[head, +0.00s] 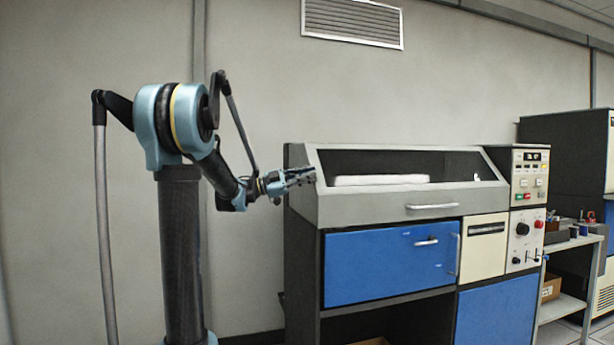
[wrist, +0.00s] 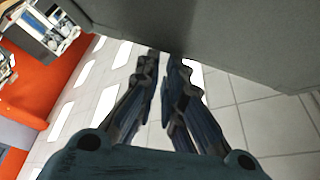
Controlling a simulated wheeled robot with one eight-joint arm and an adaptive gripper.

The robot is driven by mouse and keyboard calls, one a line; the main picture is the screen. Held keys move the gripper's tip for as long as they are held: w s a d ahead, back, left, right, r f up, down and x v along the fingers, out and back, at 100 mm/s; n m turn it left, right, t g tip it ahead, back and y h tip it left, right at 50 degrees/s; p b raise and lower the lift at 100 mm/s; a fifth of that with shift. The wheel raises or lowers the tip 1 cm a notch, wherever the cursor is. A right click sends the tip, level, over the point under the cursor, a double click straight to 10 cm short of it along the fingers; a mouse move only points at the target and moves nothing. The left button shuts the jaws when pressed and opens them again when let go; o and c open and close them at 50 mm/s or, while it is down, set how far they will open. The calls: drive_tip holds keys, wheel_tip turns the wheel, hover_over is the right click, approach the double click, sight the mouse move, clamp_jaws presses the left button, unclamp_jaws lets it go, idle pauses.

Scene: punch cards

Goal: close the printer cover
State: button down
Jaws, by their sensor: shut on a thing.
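The printer is a long grey cabinet against the wall. Its grey printer cover (head: 388,207) has a sloped front, a dark window and a pale bar handle (head: 432,206). The cover looks lowered onto the cabinet, but I cannot tell whether it sits fully down. White paper (head: 382,180) shows through the window. My gripper (head: 312,176) is at the cover's upper left end. In the wrist view my gripper's fingers (wrist: 164,60) are close together, with their tips at a grey panel edge (wrist: 200,45). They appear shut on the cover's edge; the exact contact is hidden.
Blue doors (head: 390,268) and a cream panel (head: 484,241) are below the cover. A control panel (head: 529,175) with buttons and knobs stands at the right end. A shelf (head: 568,300) with small items is further right. Tiled floor (wrist: 245,120) shows below my gripper.

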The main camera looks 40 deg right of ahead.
drive_tip(key=w+a, duration=0.3)
drive_tip(key=a, duration=0.6)
drive_tip(key=shift+w+r, duration=0.15)
drive_tip(key=shift+w, duration=0.05)
idle(0.3)
